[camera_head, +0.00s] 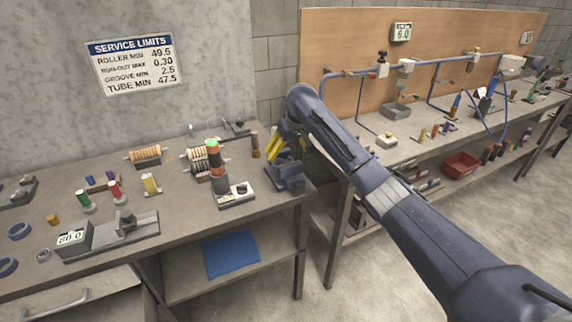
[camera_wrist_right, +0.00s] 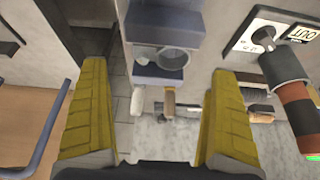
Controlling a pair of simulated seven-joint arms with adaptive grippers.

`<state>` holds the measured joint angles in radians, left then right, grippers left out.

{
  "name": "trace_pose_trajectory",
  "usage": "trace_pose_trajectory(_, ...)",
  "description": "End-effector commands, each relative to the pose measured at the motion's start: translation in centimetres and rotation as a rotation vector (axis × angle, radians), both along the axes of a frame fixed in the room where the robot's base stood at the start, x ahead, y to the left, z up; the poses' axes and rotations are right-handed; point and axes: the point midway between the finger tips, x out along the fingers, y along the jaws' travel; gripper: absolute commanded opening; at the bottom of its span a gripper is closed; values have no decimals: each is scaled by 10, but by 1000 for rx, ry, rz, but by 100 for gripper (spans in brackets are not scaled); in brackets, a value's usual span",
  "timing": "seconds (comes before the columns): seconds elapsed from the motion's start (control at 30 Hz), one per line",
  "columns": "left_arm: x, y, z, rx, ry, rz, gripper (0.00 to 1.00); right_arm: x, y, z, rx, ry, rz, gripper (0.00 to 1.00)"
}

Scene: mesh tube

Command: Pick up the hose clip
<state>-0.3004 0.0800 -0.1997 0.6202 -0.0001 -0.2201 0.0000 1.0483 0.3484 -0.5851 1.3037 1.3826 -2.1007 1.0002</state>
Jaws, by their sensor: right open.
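I cannot pick out the hose clip for certain. A grey ring (camera_wrist_right: 175,62) shows in the right wrist view, by a blue-grey block, between and beyond my fingers; it may be the clip. The blue block (camera_head: 287,178) stands at the right end of the left bench in the head view. My right gripper (camera_head: 273,146) is above that block, its yellow fingers partly hidden by the wrist. In the right wrist view my right gripper (camera_wrist_right: 158,115) is open, with nothing held between the fingers. My left gripper is not in view.
A banded cylinder (camera_head: 215,167) and a white-topped box (camera_head: 236,194) stand left of my right gripper. A brown cylinder (camera_head: 255,146) is close behind. Ribbed rollers, spools and blue rings (camera_head: 18,230) lie farther left. A pipe-fitted bench (camera_head: 440,130) stands behind my right arm.

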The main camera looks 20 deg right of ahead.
Motion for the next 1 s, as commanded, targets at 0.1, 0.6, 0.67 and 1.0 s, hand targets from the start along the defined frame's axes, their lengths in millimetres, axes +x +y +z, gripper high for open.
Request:
trace_pose_trajectory(0.1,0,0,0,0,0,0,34,5,1,-12,1,0,-1,95)
trace_pose_trajectory(0.6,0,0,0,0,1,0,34,18,0,-48,0,2,-1,95)
trace_pose_trajectory(0.67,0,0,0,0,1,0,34,20,0,-54,0,1,-1,95)
trace_pose_trajectory(1.0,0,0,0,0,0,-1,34,27,2,-70,1,-2,0,95)
